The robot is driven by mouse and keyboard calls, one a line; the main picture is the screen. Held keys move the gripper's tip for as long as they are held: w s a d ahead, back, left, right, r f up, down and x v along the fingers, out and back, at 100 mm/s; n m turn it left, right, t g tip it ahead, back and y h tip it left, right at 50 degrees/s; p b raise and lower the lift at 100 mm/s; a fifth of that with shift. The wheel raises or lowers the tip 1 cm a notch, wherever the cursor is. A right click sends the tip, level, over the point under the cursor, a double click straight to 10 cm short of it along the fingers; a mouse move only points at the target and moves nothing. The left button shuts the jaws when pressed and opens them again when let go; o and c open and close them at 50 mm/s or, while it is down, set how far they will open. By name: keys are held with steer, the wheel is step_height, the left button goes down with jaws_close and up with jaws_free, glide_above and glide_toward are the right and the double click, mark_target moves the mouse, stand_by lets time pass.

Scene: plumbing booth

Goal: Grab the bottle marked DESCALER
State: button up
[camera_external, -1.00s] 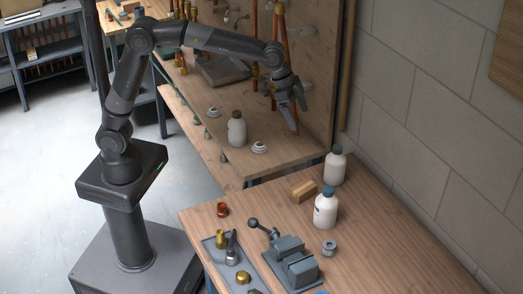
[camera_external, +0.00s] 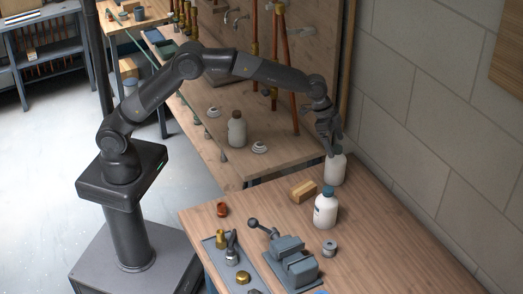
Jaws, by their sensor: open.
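Three white bottles are in view; no label is readable, so I cannot tell which is marked DESCALER. One bottle (camera_external: 336,171) stands upright at the back of the front bench, near the wall. My gripper (camera_external: 331,150) is open and right at the top of this bottle, hiding its cap; I cannot tell whether they touch. A second bottle (camera_external: 325,209), with a blue cap, stands nearer on the same bench. A third bottle (camera_external: 237,132), with a brownish cap, stands on the farther bench.
A wooden block (camera_external: 303,190) lies beside the two front-bench bottles. Copper pipes (camera_external: 283,60) rise along the back panel. The bench's right side is clear.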

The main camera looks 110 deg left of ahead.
mark_target(336, 164)
steer(key=x, duration=0.5)
steer(key=shift+w+f, duration=0.1)
steer(key=shift+w, duration=0.05)
steer(key=shift+c, duration=0.2)
steer(key=c, duration=1.7)
